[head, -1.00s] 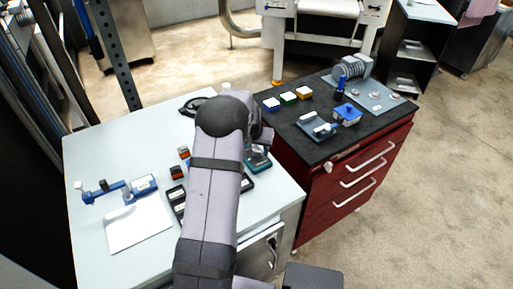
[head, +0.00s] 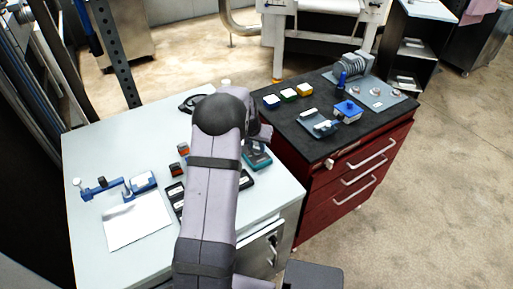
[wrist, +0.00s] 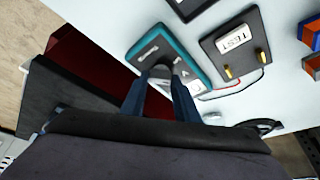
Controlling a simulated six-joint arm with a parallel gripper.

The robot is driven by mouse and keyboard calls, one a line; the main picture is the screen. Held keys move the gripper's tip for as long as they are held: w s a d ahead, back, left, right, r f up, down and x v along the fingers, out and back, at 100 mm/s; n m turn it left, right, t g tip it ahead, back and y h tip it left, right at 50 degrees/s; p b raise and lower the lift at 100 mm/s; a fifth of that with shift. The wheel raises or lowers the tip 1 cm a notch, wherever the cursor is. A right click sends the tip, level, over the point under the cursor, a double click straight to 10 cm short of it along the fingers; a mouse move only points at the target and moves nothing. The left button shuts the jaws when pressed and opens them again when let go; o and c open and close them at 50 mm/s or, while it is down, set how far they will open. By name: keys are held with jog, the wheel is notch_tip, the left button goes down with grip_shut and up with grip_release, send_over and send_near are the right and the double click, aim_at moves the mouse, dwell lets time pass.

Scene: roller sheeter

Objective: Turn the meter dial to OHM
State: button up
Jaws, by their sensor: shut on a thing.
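The meter (wrist: 196,82) is a teal-edged box with a dark face on the light table, seen in the wrist view. It also shows in the head view (head: 257,157), partly hidden by my arm. My gripper (wrist: 168,75) reaches down over the meter face, its two blue-grey fingers close together and shut on the dial (wrist: 161,71). The dial is mostly hidden between the fingertips. A pale letter "A" shows on the face just right of the fingers; the other markings and the dial's pointing direction cannot be read.
A dark board labelled TEST (wrist: 238,42) with two brass posts lies beside the meter. Orange-and-dark blocks (head: 179,159) stand left of my arm. The red cabinet (head: 345,165) with a black top stands right of the light table (head: 100,150).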

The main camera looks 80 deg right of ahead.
jog(key=m+b, duration=0.1)
jog(key=m+g+b, duration=0.1)
jog(key=b, duration=0.1)
jog(key=m+b, duration=0.1)
jog(key=shift+w+f+m+b, duration=0.2)
jog(key=shift+f+m+b, duration=0.1)
jog(key=shift+b, duration=0.1)
jog(key=shift+d+r+m+g+y+b, duration=0.1)
jog(key=shift+m+g+y+b, duration=0.2)
jog(key=shift+m, duration=0.45)
jog(key=shift+a+r+m+g+y+b, duration=0.15)
jog(key=shift+m+g+b, duration=0.25)
jog(key=shift+m, duration=0.3)
jog(key=shift+d+r+m+g+y+b, duration=0.15)
jog(key=shift+m+g+y+b, duration=0.2)
jog(key=shift+m, duration=0.4)
jog(key=shift+f, duration=0.1)
jog(key=o, duration=1)
jog(key=shift+o, duration=0.2)
jog(key=shift+w, duration=0.1)
jog(key=b+v, duration=0.2)
jog(key=v, duration=0.5)
